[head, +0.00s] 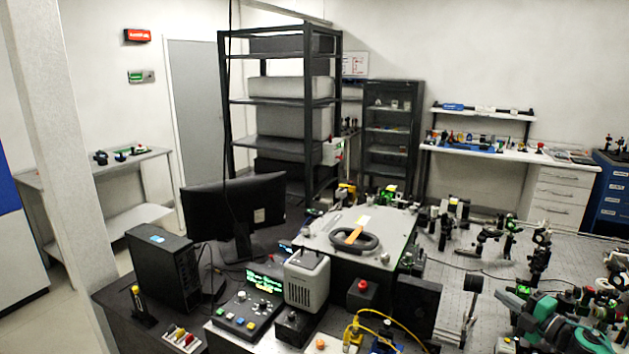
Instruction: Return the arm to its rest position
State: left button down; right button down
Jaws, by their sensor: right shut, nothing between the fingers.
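My right gripper (524,318), teal and black, is low at the right of the head view, over the optical table. It is shut with nothing held. Its arm runs out of the picture at the bottom right. Optics mounts stand close around it, and I cannot tell whether it touches any. My left gripper is not in view.
The optical table (478,281) carries several black posts and mounts (540,255). Left of it are a grey box with a black ring handle (354,240), a black panel (416,307), a control box (247,306) and a monitor (234,208). Yellow cables (385,317) loop in front.

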jog(key=s+a+f+m+g+h, duration=0.2)
jog(key=s+a+f+m+h, duration=0.8)
jog(key=s+a+f+m, duration=0.4)
jog(key=s+a+f+m+g+y, duration=0.1)
jog(key=s+a+f+m+g, duration=0.15)
jog(key=s+a+g, duration=0.75)
jog(key=s+a+f+m+g+y, duration=0.15)
jog(key=s+a+m, duration=0.3)
jog(key=s, duration=1.15)
notch_tip(320, 180, down, 32)
jog(key=s, duration=0.2)
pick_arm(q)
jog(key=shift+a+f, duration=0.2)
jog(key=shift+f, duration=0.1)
pick_arm(e)
jog(key=s+d+f+g, duration=0.2)
jog(key=s+d+f, duration=0.1)
jog(key=s+f, duration=1.5)
jog(key=shift+d+f+n, duration=0.2)
jog(key=shift+f+n, duration=0.1)
jog(key=shift+f, duration=0.05)
